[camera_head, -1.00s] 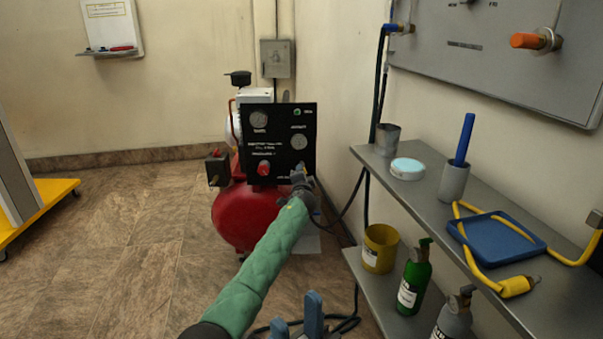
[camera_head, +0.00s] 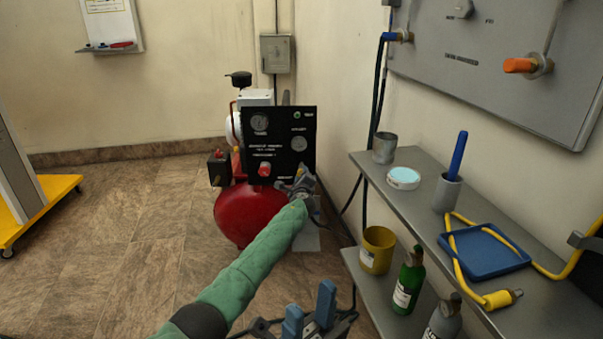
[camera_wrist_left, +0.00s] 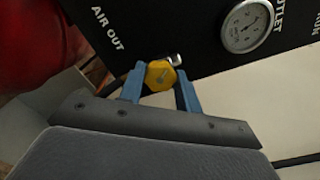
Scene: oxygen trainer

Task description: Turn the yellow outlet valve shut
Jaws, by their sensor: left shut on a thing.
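The yellow outlet valve (camera_wrist_left: 160,75) shows in the left wrist view as a yellow knob by the lower edge of the black panel, near the "AIR OUT" label. My left gripper (camera_wrist_left: 161,84) has its blue fingers on either side of the knob and is shut on it. In the head view, my left gripper (camera_head: 300,184) is at the lower right corner of the black panel (camera_head: 278,152) and hides most of the valve. My right gripper (camera_head: 309,312) is at the bottom of the head view, its two blue fingers apart with nothing seen between them.
On the right, a grey shelf (camera_head: 425,195) holds a blue tray (camera_head: 484,252) and cups. A yellow pot (camera_head: 378,250) and green bottle (camera_head: 408,285) stand on the lower shelf.

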